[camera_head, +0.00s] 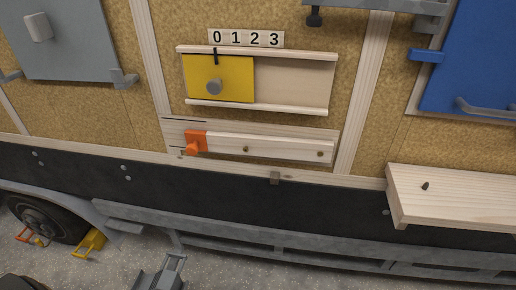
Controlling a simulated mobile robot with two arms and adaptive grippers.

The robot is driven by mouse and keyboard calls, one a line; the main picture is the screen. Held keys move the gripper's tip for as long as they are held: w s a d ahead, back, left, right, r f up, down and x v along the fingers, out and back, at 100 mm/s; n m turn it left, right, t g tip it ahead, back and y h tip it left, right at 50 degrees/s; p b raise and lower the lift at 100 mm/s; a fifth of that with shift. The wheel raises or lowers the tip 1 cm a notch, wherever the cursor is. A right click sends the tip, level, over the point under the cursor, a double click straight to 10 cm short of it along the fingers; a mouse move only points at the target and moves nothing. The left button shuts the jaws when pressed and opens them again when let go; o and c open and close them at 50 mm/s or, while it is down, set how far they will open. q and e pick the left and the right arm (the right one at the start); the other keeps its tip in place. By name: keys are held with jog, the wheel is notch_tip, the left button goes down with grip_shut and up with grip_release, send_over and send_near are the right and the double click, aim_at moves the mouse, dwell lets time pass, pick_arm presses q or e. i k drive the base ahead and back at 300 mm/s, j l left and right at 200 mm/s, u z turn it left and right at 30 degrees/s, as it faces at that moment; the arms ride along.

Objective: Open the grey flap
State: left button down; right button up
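The grey flap (78,52) is a flat panel on the wall at the upper left. It appears to lie flat against the wall, and its top edge is out of view. A light grey knob (37,27) stands out from its upper left part. Grey brackets sit at its lower left corner (12,77) and lower right corner (122,78). Neither of my grippers can be made out in this view, and nothing touches the visible part of the flap.
Right of the flap are a yellow sliding panel (235,78) under number tiles and an orange block (194,142) on a wooden rail. A wooden shelf (450,185) juts out at the right. A blue panel (475,60) is at the upper right. A wheel (42,215) is below left.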

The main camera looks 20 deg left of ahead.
aim_at(68, 40)
jog(key=u, duration=1.9)
